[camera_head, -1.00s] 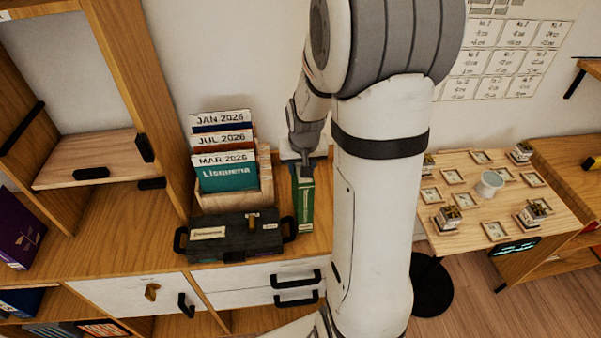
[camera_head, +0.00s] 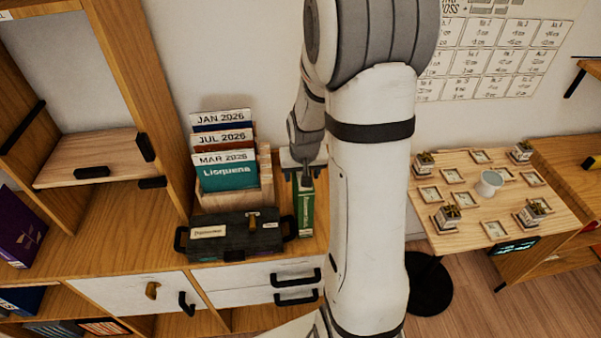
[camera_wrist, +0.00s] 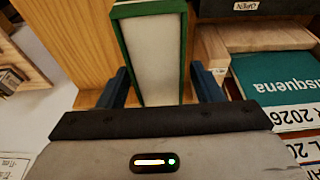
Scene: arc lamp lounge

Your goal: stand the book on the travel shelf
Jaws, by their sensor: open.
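A narrow green book (camera_head: 306,207) stands upright on the wooden cabinet top, right of the dark toolbox. My gripper (camera_head: 304,174) is over its top end, with the jaws open. In the wrist view, the green book (camera_wrist: 152,52) shows its pale page edge between the two dark fingers of my gripper (camera_wrist: 160,78). A gap shows at the left finger; contact at the right finger is hard to tell. No shelf in view carries a readable travel label, so I cannot tell which one it is.
A wooden file holder (camera_head: 235,198) with dated folders stands left of the book. The dark toolbox (camera_head: 236,235) lies in front of it. A purple book (camera_head: 18,228) stands at far left, below a small raised shelf (camera_head: 95,160). A low table (camera_head: 455,165) with small plants is at right.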

